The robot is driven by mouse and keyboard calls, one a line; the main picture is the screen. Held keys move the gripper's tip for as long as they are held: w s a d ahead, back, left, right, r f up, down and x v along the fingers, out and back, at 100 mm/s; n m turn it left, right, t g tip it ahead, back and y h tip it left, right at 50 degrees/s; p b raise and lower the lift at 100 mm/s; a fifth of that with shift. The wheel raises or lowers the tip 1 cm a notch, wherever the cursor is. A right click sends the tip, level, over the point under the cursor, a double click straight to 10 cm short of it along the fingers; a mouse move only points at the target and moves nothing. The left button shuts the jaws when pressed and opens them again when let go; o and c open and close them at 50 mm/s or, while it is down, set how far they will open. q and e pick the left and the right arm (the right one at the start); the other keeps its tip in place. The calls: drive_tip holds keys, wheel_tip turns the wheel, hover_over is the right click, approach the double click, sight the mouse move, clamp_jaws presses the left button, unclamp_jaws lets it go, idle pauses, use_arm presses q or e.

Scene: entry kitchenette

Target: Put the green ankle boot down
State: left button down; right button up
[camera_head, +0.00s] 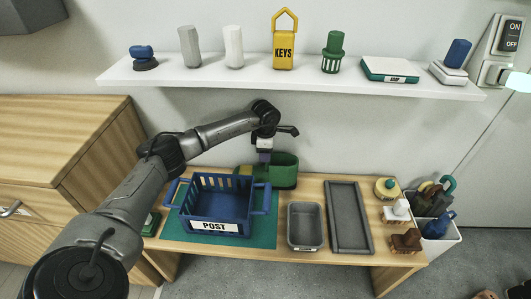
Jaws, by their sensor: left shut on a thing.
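The green ankle boot (284,177) is at the back of the wooden table, behind and right of the blue POST basket (222,226). Its dark opening faces up, and a yellowish part shows at its left. My left gripper (264,158) comes down from above and is shut on the boot at the left side of its opening. The fingertips are small and partly hidden. The boot looks upright; I cannot tell whether its sole touches the table. The basket hides part of its lower left. My right gripper is not in view.
A grey bin (305,240) and a long dark grey tray (348,232) stand right of the basket. Brushes (406,241) and a yellow-green round item (386,188) lie at the right end. A white shelf (290,84) with several items hangs above.

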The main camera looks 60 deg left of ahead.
use_arm(q)
drive_tip(key=shift+f, duration=0.1)
drive_tip(key=c, duration=0.6)
unclamp_jaws()
drive_tip(key=shift+c, duration=0.2)
